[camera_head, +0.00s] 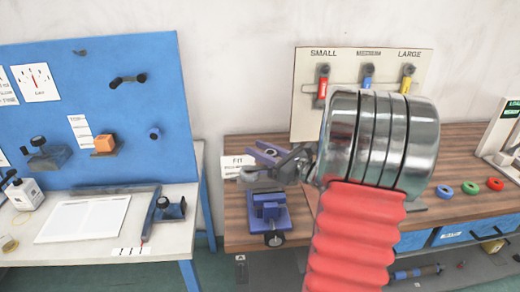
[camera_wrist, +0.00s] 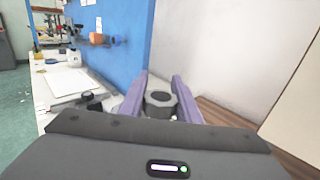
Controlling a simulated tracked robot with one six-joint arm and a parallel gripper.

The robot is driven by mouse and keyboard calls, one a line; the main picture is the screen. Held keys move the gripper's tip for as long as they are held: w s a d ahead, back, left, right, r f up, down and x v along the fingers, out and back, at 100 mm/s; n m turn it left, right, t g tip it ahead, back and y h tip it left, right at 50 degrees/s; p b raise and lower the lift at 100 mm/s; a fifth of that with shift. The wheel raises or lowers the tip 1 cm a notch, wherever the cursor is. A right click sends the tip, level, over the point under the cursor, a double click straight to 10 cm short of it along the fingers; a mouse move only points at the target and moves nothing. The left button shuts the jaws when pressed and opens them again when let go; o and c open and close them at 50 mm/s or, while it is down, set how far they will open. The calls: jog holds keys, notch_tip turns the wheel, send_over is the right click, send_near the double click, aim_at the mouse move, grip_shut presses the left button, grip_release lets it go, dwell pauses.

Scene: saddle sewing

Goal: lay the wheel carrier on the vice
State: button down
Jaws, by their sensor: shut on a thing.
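The blue vice (camera_head: 268,208) stands on the wooden bench at the left front, in the head view. My gripper (camera_head: 266,156), with purple fingers, is above and slightly behind it in the picture. In the wrist view my gripper (camera_wrist: 160,88) is shut on a grey part with a round dark hole, which I take to be the wheel carrier (camera_wrist: 160,103). The carrier is apart from the vice. The vice does not show in the wrist view, and my wrist hides the carrier's lower part there.
A tool board (camera_head: 363,80) with red, blue and yellow tools stands behind the bench (camera_head: 238,218). Green, blue and red rings (camera_head: 470,187) lie at the right. A blue pegboard (camera_head: 110,100) rises over the white table (camera_head: 165,238) at the left. My arm hides the bench's middle.

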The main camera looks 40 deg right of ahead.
jog(key=shift+f, duration=1.3)
dwell(0.4)
jog(key=c, duration=1.2)
grip_release()
jog(key=shift+f, duration=0.1)
jog(key=shift+s, duration=0.1)
jog(key=s+d, duration=0.1)
jog(key=s, duration=0.8)
jog(key=s+d, duration=0.1)
jog(key=s, duration=0.3)
jog(key=shift+s+d, duration=0.15)
jog(key=shift+d, duration=0.2)
